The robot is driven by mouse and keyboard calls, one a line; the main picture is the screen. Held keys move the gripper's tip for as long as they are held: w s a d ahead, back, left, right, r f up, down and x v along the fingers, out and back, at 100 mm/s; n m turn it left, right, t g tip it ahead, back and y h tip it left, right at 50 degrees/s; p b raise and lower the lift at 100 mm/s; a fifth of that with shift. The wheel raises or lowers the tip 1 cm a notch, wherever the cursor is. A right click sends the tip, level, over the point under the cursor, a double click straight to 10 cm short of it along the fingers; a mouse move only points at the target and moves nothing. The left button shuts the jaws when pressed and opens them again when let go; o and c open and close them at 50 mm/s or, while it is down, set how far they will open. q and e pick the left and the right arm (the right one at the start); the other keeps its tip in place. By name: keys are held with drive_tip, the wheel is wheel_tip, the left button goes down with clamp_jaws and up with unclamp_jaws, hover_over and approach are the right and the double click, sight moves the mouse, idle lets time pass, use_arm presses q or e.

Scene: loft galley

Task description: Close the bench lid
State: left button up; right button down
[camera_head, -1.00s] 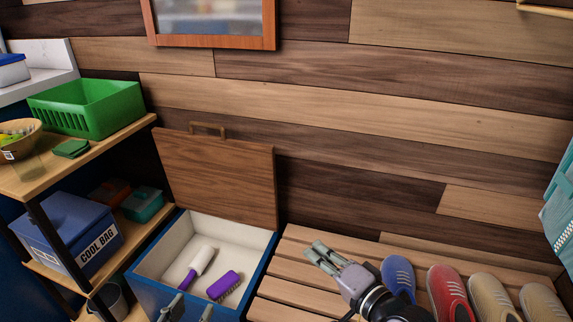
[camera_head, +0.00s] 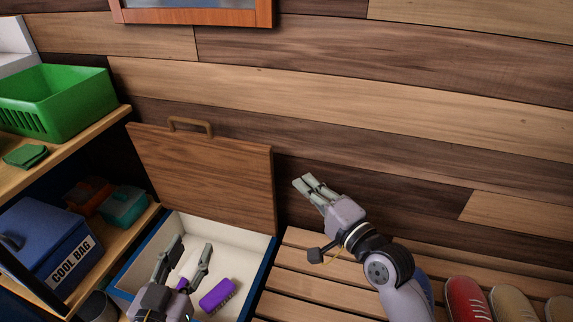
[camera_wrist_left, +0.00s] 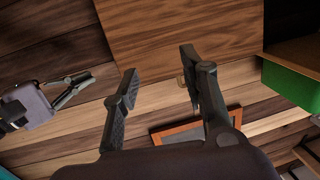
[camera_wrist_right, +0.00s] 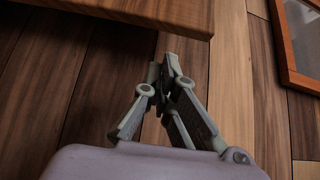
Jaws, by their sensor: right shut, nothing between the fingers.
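The wooden bench lid (camera_head: 205,175) stands open, upright near the wall, with a brown handle (camera_head: 190,126) on its top edge. It also shows in the left wrist view (camera_wrist_left: 180,25), and its edge shows in the right wrist view (camera_wrist_right: 140,12). The open bench box (camera_head: 250,243) has a white inside and blue rim. My left gripper (camera_head: 190,252) is open and empty above the box, in front of the lid. My right gripper (camera_head: 308,187) is shut and empty, to the right of the lid, apart from it, above the slatted seat.
A purple brush (camera_head: 217,294) lies in the box. A shelf at the left holds a green basket (camera_head: 55,105) and a blue cool bag box (camera_head: 45,245). Shoes (camera_head: 466,299) stand on the slatted bench (camera_head: 300,270) at the right. A framed picture (camera_head: 195,18) hangs above.

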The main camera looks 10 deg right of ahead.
use_arm(q)
wheel_tip(320, 180, up, 8)
drive_tip(key=t+h+b, duration=0.1)
drive_tip(key=t+h, duration=0.1)
drive_tip(key=t, duration=0.2)
drive_tip(key=shift+s+d+t+b, duration=0.3)
drive_tip(key=shift+d, duration=0.15)
use_arm(e)
drive_tip(key=x, duration=0.7)
drive_tip(key=shift+w+a, duration=0.15)
drive_tip(key=shift+w, duration=0.15)
drive_tip(key=shift+f, duration=0.1)
